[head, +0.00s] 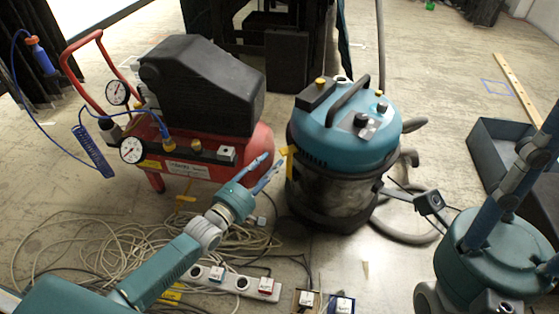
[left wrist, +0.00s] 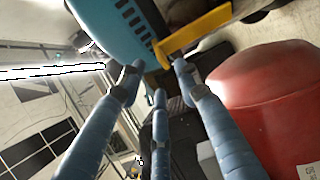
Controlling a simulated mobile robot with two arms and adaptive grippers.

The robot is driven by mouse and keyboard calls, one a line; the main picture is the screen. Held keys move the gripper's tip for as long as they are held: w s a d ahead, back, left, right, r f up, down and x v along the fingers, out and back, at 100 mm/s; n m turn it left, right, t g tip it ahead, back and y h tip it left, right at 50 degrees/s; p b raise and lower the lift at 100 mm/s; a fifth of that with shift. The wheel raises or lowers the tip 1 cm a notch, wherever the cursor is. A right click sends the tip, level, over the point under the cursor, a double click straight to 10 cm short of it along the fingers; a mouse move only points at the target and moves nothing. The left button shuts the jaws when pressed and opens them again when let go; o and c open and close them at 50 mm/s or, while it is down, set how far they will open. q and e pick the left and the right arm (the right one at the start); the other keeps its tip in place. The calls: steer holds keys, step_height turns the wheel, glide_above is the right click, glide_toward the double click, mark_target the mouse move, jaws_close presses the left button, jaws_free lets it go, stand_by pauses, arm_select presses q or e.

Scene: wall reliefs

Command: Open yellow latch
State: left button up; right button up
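The yellow latch (head: 288,152) is on the left side of the teal-topped vacuum (head: 340,125), at the rim where lid meets drum. In the left wrist view the latch (left wrist: 203,42) is a yellow bar just beyond my fingertips. My left gripper (head: 268,166) is open and empty, its blue fingers spread, pointing at the latch from the lower left. I cannot tell whether a fingertip touches the latch. My right gripper (head: 485,180) is at the right, large and partly cut off by the frame edge, with fingers spread and nothing visible between them.
A red compressor (head: 262,145) with a black cover stands close left of the vacuum. Tangled cables (head: 110,245) and a power strip (head: 240,283) lie on the floor below my left arm. A dark open box (head: 490,145) is at the right.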

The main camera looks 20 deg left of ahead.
mark_target(281, 154)
arm_select(q)
steer(key=b+x, duration=0.2)
steer(key=x, duration=0.3)
steer(key=shift+w+d, duration=0.1)
steer(key=shift+w, duration=0.15)
jaws_close()
